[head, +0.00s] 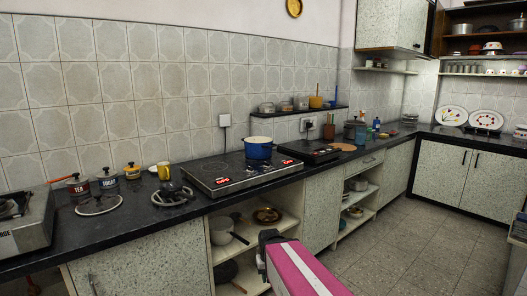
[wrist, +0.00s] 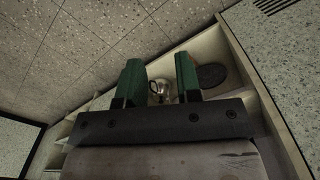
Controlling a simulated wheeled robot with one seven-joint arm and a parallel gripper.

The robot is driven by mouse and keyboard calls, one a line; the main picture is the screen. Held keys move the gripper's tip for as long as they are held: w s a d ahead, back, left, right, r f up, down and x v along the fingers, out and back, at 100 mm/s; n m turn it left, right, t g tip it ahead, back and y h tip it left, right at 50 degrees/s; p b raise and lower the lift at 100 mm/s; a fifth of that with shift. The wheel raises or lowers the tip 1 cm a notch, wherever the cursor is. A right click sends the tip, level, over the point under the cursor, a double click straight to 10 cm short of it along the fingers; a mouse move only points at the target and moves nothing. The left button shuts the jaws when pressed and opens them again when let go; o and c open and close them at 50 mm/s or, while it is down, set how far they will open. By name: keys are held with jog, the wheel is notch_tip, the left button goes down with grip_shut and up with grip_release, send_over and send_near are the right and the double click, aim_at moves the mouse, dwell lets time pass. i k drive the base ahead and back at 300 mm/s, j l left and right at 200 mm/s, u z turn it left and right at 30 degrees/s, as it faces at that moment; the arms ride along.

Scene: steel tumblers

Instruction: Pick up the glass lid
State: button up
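No lid shows clearly enough to be named the glass lid with certainty. A round shiny piece (head: 267,215) with a brownish middle lies on the upper shelf of the open cabinet; it may be the lid. A flat round piece with a dark rim (head: 98,205) lies on the counter at the left. My gripper (head: 266,242) is in front of the open cabinet, below counter height. In the wrist view my gripper (wrist: 158,60) has its two green fingers apart. A small shiny metal object (wrist: 160,90) shows between them, farther off, partly hidden by the gripper body.
A dark round disc (wrist: 212,76) lies beyond the right finger. Above, the black counter (head: 120,240) carries a cooktop (head: 235,177) with a blue pot (head: 258,148). The floor (head: 400,240) at right is clear.

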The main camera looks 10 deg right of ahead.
aim_at(100, 204)
jog(key=z, duration=0.15)
jog(key=k+j+u, duration=0.1)
jog(key=j+u, duration=0.15)
jog(key=k+j+u, duration=0.1)
jog(key=j+u, duration=0.45)
jog(key=k+j, duration=0.05)
jog(key=j, duration=0.05)
